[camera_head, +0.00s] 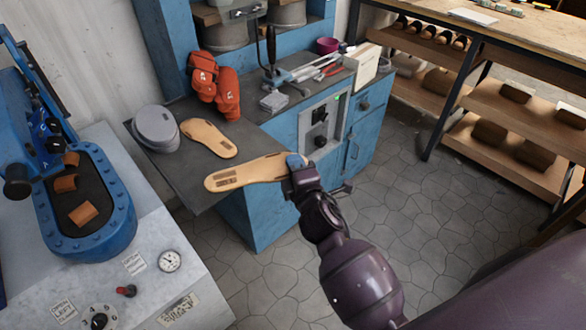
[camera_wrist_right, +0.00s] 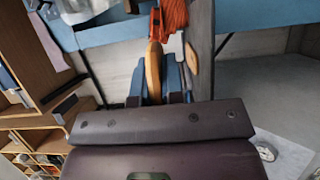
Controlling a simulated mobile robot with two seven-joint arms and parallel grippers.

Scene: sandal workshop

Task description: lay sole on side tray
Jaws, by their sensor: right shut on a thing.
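My right gripper (camera_head: 296,163) is shut on the heel or toe end of a tan sole (camera_head: 245,172). The sole points left over the front edge of the dark grey side tray (camera_head: 185,185). I cannot tell whether it touches the tray. In the right wrist view the held sole (camera_wrist_right: 153,70) shows edge-on between the blue fingertips. A second tan sole (camera_head: 208,138) lies flat on the tray, farther back, and it also shows in the wrist view (camera_wrist_right: 192,58). My left gripper is not in view.
A grey round lidded piece (camera_head: 156,128) sits on the tray's left. Orange gloves (camera_head: 214,86) are behind it. Tools lie on the blue cabinet (camera_head: 262,205). A blue press (camera_head: 108,235) stands at left and a wooden shelf rack (camera_head: 515,110) at right. The tray's front left corner is bare.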

